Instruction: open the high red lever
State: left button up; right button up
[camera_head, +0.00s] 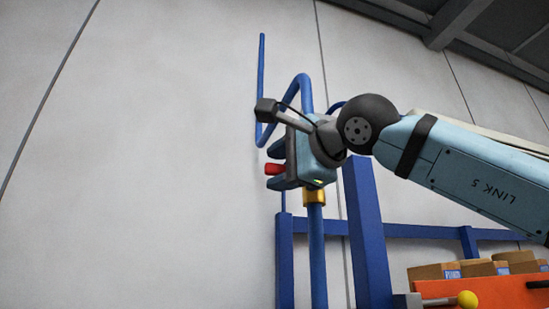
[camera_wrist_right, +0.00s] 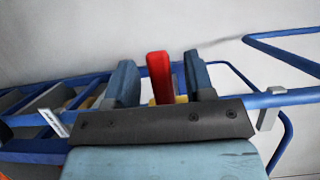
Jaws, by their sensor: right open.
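The red lever (camera_head: 275,169) sits high up by a blue vertical pipe (camera_head: 318,255) with a brass-yellow fitting (camera_head: 314,197). My right gripper (camera_head: 273,164) is up at the lever, its dark fingers above and below the red end in the head view. In the right wrist view the red lever (camera_wrist_right: 159,77) stands upright between the two open fingers of the right gripper (camera_wrist_right: 160,70), with a visible gap on each side. The gripper body hides the lever's base and most of the valve. My left gripper is in neither view.
Bent blue pipes (camera_head: 262,80) rise above and beside the gripper. A thick blue post (camera_head: 367,235) and blue rails stand below my right arm. Cardboard boxes (camera_head: 434,271), an orange panel (camera_head: 490,293) and a yellow knob (camera_head: 467,299) are lower right. The left side shows only pale wall.

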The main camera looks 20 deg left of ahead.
jog(key=shift+w+a, duration=0.35)
jog(key=shift+a, duration=0.2)
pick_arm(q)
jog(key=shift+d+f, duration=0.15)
pick_arm(e)
jog(key=shift+c, duration=0.8)
grip_shut()
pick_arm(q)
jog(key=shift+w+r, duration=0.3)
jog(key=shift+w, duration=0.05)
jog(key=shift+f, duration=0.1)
